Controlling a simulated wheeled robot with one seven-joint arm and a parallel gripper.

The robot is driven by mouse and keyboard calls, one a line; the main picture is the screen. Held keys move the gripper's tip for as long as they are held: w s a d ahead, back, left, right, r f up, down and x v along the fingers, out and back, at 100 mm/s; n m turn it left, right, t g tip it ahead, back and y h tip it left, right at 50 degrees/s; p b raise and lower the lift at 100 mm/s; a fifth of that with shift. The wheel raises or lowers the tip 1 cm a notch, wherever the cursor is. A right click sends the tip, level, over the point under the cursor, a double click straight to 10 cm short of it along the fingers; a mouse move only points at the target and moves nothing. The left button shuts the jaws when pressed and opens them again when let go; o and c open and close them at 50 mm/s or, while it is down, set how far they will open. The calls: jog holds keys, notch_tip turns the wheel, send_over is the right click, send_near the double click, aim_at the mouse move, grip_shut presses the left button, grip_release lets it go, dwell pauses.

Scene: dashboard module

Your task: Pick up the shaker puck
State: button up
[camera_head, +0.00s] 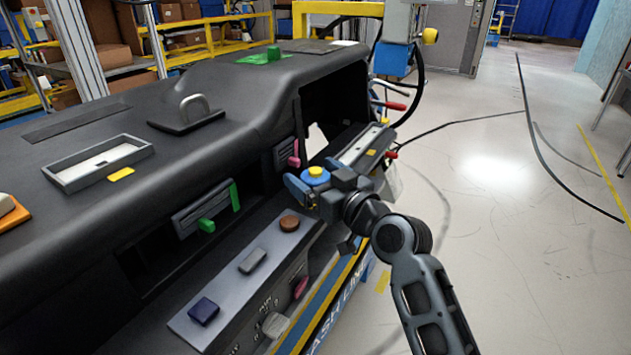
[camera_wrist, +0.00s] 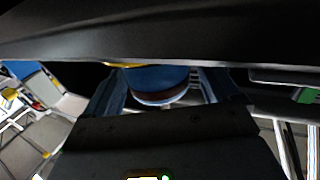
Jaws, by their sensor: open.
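The likely shaker puck (camera_head: 316,172), a round blue piece with a yellow top, is at my gripper near the right end of the dashboard module. In the wrist view the blue puck (camera_wrist: 158,82) shows a dark reddish band and a pale lower rim. My gripper (camera_head: 308,183) is open, with its fingers on either side of the puck. In the wrist view the puck lies between the fingers, partly cut off above by a dark edge. I cannot tell whether the fingers touch it.
The dark dashboard module (camera_head: 240,85) overhangs close to my gripper. A grey ledge below bears a brown round knob (camera_head: 289,223), a grey block (camera_head: 252,261) and a dark blue block (camera_head: 204,310). A red-handled tool (camera_head: 392,105) stands out behind. The floor at right is mostly free.

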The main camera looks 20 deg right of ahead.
jog(key=c, duration=1.4)
jog(key=shift+r, duration=0.15)
